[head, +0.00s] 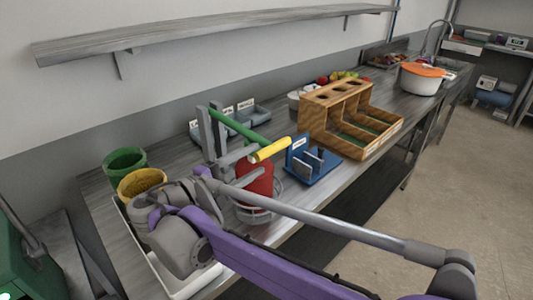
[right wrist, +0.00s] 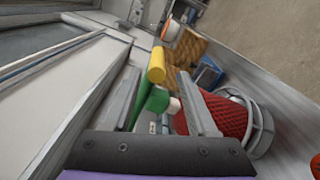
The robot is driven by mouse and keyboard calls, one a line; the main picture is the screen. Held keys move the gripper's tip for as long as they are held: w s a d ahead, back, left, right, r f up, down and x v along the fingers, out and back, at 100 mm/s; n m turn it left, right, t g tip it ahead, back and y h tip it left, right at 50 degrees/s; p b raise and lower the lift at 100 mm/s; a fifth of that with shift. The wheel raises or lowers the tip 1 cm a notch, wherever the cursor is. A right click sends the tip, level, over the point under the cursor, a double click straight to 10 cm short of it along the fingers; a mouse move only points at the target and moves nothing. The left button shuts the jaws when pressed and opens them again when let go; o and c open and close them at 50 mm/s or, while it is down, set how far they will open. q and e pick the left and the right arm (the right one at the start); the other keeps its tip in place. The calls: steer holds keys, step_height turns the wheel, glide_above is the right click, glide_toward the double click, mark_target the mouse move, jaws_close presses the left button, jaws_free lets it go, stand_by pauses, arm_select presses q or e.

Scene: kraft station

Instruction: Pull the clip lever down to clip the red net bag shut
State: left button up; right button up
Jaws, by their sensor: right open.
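The clip lever is a green bar (head: 238,127) on a grey upright post (head: 205,135), with a yellow grip (head: 270,150) at its near end. The red net bag (head: 257,178) stands below the lever in a grey wire holder, partly hidden by my right arm. My right gripper (head: 234,158) is close to the post and lever, above the bag. In the right wrist view its two fingers (right wrist: 157,76) are apart, with the yellow grip (right wrist: 157,62) and green bar in line with the gap. Nothing is visibly gripped. The red bag (right wrist: 220,116) lies just right of one finger. My left gripper is out of view.
A blue stand (head: 313,165) and a wooden rack (head: 345,120) stand right of the bag. A green cup (head: 124,162) and a yellow basket (head: 142,182) are at left, near a white tray (head: 180,285). Labelled grey bins stand behind the post. A shelf (head: 215,30) runs overhead.

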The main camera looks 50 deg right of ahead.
steer(key=a, duration=0.4)
steer(key=shift+w+a, duration=0.1)
steer(key=shift+w, duration=0.15)
stand_by(0.3)
